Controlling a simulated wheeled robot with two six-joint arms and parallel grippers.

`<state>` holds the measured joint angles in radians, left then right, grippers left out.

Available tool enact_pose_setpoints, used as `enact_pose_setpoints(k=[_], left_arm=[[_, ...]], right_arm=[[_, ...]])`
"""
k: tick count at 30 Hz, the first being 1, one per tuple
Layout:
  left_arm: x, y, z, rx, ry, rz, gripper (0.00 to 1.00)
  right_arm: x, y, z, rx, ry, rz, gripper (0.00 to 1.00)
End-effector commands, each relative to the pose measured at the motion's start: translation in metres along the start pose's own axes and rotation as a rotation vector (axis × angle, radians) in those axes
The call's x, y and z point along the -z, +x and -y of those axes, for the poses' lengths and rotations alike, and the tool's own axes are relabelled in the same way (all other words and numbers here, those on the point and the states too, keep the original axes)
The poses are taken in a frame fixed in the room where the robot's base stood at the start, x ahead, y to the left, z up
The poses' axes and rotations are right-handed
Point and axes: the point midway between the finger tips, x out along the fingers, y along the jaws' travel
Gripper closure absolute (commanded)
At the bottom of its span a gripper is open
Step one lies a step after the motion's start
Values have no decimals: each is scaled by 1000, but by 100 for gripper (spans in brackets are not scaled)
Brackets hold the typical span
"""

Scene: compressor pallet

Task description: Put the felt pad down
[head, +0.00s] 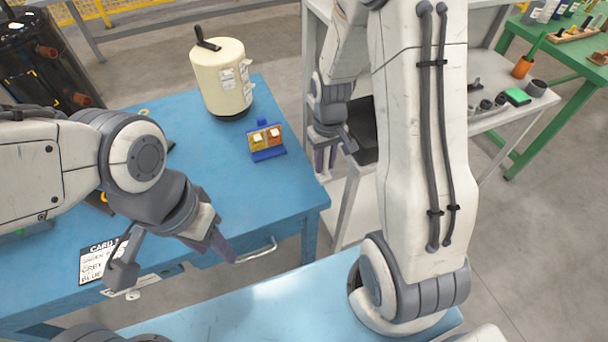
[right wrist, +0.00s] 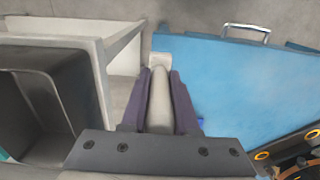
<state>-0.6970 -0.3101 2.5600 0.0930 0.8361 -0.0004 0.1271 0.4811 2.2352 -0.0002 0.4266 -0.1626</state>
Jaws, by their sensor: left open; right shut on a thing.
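My right gripper (head: 325,158) is between the blue bench and the white shelf unit, with its purple fingers pointing down. In the right wrist view its fingers (right wrist: 160,98) are shut on a pale grey, rounded, elongated thing with a whitish square end, which I take to be the felt pad (right wrist: 160,112). In the head view the held thing cannot be made out. My left gripper (head: 172,258) is open and empty over the front edge of the blue bench (head: 215,185), beside a printed card (head: 95,262).
A cream compressor tank (head: 222,80) and a blue holder with yellow and orange blocks (head: 266,140) stand on the bench. A black bin (head: 364,130) sits on the white shelf unit beside my right gripper; it also shows in the right wrist view (right wrist: 62,85).

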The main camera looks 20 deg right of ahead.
Motion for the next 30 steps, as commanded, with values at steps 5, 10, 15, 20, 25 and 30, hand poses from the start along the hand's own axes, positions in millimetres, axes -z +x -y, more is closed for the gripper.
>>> enact_pose_setpoints(k=[5, 10, 15, 20, 25, 30], left_arm=[[0, -3, 0, 0, 0, 0, 50], [0, -4, 0, 0, 0, 0, 50], [0, -4, 0, 0, 0, 0, 50], [0, -5, 0, 0, 0, 0, 50], [0, -5, 0, 0, 0, 0, 50], [0, -4, 0, 0, 0, 0, 50]], right_arm=[[28, 22, 26, 0, -3, 1, 100], [41, 32, 36, 0, 0, -1, 100], [42, 51, 37, 0, 2, 3, 100], [42, 71, 37, 0, 2, 2, 100], [43, 74, 36, 0, 2, -2, 100], [43, 75, 36, 0, 2, -2, 100]])
